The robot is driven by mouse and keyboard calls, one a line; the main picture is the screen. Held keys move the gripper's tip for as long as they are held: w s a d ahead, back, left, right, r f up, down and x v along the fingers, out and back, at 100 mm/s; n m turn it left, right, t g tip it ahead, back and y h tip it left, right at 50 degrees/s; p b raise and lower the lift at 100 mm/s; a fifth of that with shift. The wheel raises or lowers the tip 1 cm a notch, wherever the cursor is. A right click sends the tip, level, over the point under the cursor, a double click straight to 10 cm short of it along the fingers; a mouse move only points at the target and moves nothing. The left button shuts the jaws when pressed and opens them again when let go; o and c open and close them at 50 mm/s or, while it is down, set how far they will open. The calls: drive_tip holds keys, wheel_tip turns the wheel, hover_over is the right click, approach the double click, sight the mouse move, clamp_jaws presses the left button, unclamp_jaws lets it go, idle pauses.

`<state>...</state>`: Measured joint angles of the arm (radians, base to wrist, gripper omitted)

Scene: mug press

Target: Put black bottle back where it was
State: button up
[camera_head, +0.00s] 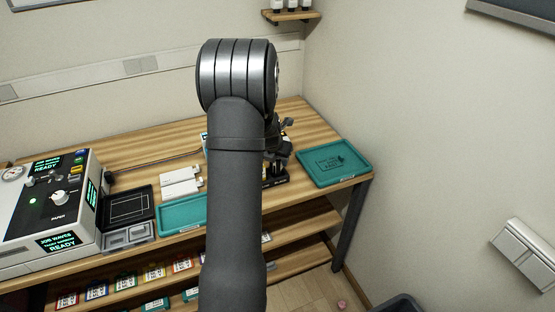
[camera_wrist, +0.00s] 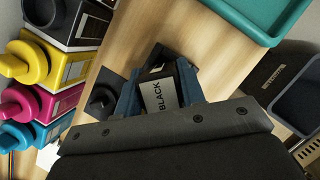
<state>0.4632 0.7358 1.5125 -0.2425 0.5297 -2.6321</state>
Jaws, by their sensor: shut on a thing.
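A black bottle with a white label reading BLACK (camera_wrist: 158,96) is between the blue fingers of my gripper (camera_wrist: 160,84) in the wrist view. My gripper is shut on it, above or at the wooden bench top; I cannot tell if the bottle touches the wood. A dark base with a round black knob-like part (camera_wrist: 101,101) lies just left of it. At the left stand a yellow bottle (camera_wrist: 40,62), a magenta bottle (camera_wrist: 36,103) and a cyan bottle (camera_wrist: 30,135), with another black container (camera_wrist: 62,15) beyond. In the head view my arm hides most of this area.
A teal tray (camera_head: 333,162) sits at the bench's right end; a teal tray also shows in the wrist view (camera_wrist: 262,22). Another teal tray (camera_head: 181,215), a black tray (camera_head: 128,206) and a press control box (camera_head: 48,212) are to the left. A grey bin (camera_wrist: 300,100) stands below.

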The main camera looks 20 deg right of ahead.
drive_tip(key=shift+f, duration=0.1)
drive_tip(key=o, duration=1.2)
drive_tip(key=shift+c, duration=0.2)
drive_tip(key=v, duration=1.2)
